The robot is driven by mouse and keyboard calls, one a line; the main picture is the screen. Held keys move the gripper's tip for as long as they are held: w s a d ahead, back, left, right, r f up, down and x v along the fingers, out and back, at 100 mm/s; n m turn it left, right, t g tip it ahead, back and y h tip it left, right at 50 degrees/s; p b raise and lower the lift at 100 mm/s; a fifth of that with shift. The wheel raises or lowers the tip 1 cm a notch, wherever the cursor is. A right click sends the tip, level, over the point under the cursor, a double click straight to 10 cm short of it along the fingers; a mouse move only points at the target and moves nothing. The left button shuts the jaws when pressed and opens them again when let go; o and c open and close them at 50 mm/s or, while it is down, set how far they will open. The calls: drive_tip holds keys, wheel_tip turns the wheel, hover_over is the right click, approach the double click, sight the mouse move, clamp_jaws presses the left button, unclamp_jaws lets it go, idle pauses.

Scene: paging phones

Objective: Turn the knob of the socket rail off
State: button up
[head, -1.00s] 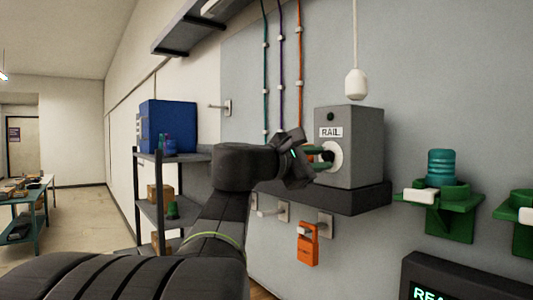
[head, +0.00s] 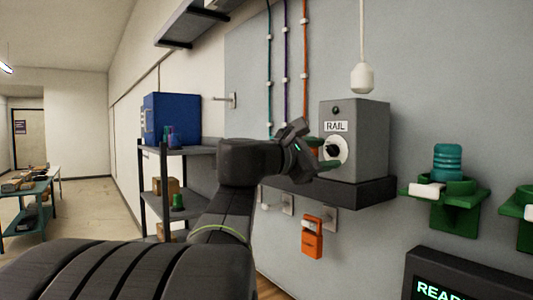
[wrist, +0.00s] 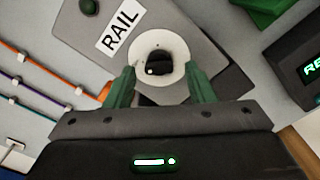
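The socket rail is a grey box (head: 368,143) labelled RAIL, standing on a dark wall shelf. Its black knob (head: 332,150) sits on a round white dial (head: 343,147). In the wrist view the knob (wrist: 158,66) shows on the white dial (wrist: 181,55), with a pale mark at its lower left. My gripper (head: 322,155) is in front of the dial. In the wrist view my gripper (wrist: 161,80) is open, its two green fingers apart on either side below the knob. Nothing is between the fingertips, and the knob stands clear beyond them.
A white pendant (head: 362,78) hangs on a cord above the box. An orange padlock-like tag (head: 312,238) hangs below the shelf (head: 362,194). Green holders (head: 441,205) are at right, above a dark display (head: 458,277). A shelf unit with a blue box (head: 170,118) stands left.

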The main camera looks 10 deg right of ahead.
drive_tip(key=b+v, duration=0.3)
drive_tip(key=v, duration=1.1)
drive_tip(key=shift+b, duration=0.35)
drive_tip(key=shift+w+d, duration=0.1)
drive_tip(key=shift+d, duration=0.05)
drive_tip(key=p+x, duration=0.3)
drive_tip(key=x, duration=1)
drive_tip(key=shift+w+d+p, duration=0.1)
drive_tip(key=shift+d+p, duration=0.2)
drive_tip(key=shift+p, duration=0.05)
drive_tip(key=shift+a, duration=0.1)
